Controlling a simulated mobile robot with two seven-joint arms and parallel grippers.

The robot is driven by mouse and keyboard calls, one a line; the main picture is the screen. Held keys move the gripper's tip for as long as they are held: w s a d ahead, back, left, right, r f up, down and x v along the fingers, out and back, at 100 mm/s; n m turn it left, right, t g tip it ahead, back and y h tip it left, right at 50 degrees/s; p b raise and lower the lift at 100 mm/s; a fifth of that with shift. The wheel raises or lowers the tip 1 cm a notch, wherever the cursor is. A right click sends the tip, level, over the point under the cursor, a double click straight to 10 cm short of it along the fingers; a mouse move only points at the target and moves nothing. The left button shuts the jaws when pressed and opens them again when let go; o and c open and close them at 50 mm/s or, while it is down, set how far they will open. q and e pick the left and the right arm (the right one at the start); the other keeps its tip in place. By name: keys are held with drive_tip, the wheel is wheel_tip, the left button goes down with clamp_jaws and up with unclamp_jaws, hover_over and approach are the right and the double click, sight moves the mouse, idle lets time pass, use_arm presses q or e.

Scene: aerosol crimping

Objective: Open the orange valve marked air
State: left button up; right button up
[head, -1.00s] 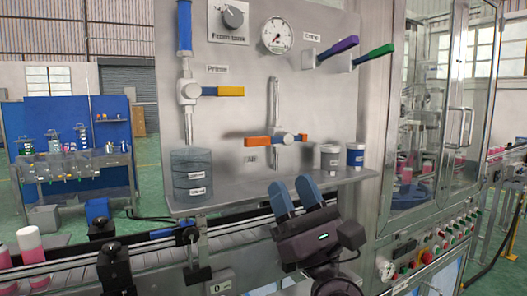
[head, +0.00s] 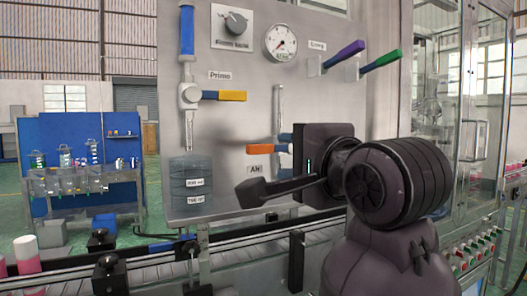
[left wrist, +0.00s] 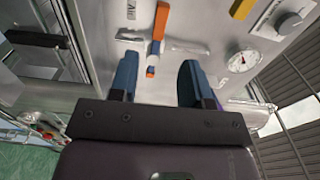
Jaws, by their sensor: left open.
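The orange valve (head: 261,149) sits on the grey panel above the label Air (head: 254,169). Its handle lies level, across the upright clear pipe. My left gripper (head: 284,146) is just right of the handle in the head view and hides the hub and the handle's right part. In the left wrist view the gripper (left wrist: 158,64) is open, its two blue fingers apart with nothing held. The orange valve (left wrist: 160,22) shows between and beyond the fingertips, with its pale hub and short orange end. I cannot tell whether the fingers touch it. My right gripper is not in view.
A yellow-handled valve marked Prime (head: 224,96) is above left. A gauge (head: 281,42), a purple lever (head: 343,53) and a green lever (head: 380,60) are above. A clear cylinder (head: 190,183) stands at lower left. A conveyor (head: 160,250) runs below.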

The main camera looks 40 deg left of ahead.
sight(262, 150)
use_arm(q)
drive_tip(key=x, duration=0.9)
drive_tip(key=shift+w+a, duration=0.1)
drive_tip(key=shift+a, duration=0.3)
clamp_jaws()
